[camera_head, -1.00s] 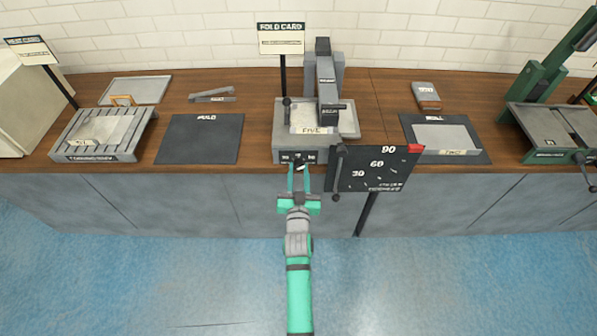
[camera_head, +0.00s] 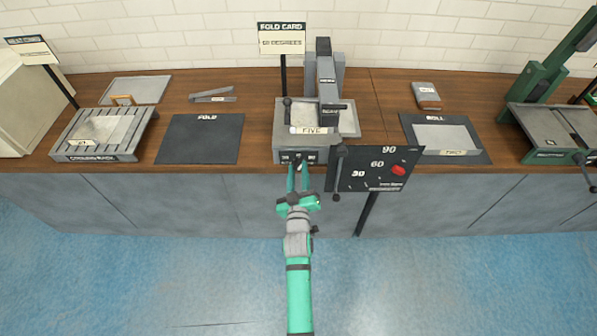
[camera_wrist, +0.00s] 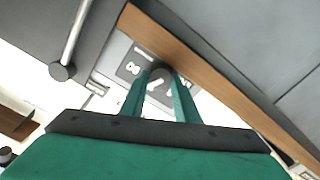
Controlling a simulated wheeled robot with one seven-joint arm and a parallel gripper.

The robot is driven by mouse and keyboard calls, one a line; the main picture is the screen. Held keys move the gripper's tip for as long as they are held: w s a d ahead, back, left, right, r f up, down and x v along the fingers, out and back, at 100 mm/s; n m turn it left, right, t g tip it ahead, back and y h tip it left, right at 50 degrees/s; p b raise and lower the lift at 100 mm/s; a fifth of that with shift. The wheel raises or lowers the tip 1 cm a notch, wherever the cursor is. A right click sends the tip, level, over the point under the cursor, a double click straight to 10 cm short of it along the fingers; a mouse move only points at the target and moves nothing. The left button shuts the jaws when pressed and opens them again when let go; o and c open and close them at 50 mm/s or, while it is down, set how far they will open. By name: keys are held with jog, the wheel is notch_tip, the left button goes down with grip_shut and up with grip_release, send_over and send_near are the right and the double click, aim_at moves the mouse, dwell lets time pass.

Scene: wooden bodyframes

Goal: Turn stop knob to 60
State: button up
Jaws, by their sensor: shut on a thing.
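The stop knob (camera_wrist: 160,73) is a small dark round knob on the front face of the grey folding machine (camera_head: 283,145). My gripper (camera_head: 299,166) reaches it from the front. In the wrist view my two green fingers (camera_wrist: 160,82) are closed on the knob's sides, with white markings around it. The fingers partly hide the knob in the head view. A black dial panel (camera_head: 340,180) at the machine's right shows 30, 60 and 90. A red marker (camera_head: 398,170) sits right of the 60 and below the 90.
A sign (camera_head: 281,40) behind the machine reads "FOLD CARD" and "60 DEGREES". The black panel stands close to the right of my gripper. The wooden counter (camera_head: 380,95) holds a dark fold mat (camera_head: 199,140) and a roll mat (camera_head: 480,135). The floor in front is clear.

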jog(key=n, duration=0.5)
jog(key=shift+f, duration=0.1)
dwell(0.4)
jog(key=o, duration=1)
jog(key=shift+o, duration=0.2)
jog(key=s, duration=1.1)
